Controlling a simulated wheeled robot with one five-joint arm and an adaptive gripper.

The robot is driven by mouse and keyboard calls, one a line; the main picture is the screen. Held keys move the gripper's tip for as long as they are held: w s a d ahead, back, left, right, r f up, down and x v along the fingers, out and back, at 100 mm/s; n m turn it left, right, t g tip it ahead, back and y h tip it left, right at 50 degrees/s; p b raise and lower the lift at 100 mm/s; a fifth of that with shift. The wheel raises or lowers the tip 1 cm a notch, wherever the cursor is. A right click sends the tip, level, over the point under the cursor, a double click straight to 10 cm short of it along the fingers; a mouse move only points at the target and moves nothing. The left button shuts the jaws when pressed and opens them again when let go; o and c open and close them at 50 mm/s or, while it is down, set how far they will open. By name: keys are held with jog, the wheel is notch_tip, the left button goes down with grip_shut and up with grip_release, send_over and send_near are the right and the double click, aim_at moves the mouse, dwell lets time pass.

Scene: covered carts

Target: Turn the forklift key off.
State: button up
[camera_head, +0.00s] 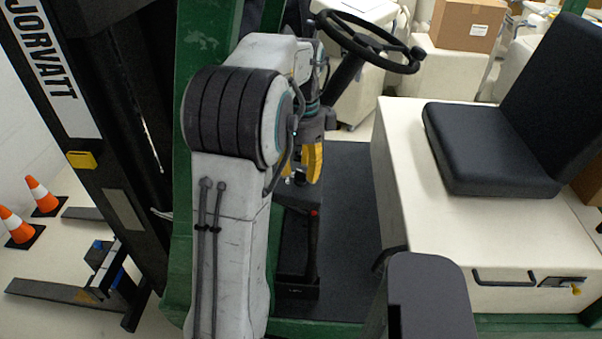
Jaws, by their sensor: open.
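The forklift key (575,289) is a small yellow piece on a dark plate (556,282). The plate is on the front of the cream seat box (480,235), at the lower right. The key is too small to tell which way it is turned. My gripper (312,164), with yellow parts, hangs over the dark footwell, below the steering wheel and left of the seat box. It is open and well apart from the key. My arm hides part of it, and I see nothing held in it.
A black steering wheel (368,42) stands above and right of my gripper. A black seat (490,150) rests on the box, with a black handle (503,279) left of the key. Below my gripper is a dark pedal or lever (311,245). Orange cones (41,195) stand far left.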

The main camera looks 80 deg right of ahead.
jog(key=shift+f, duration=1)
jog(key=shift+c, duration=0.3)
grip_shut()
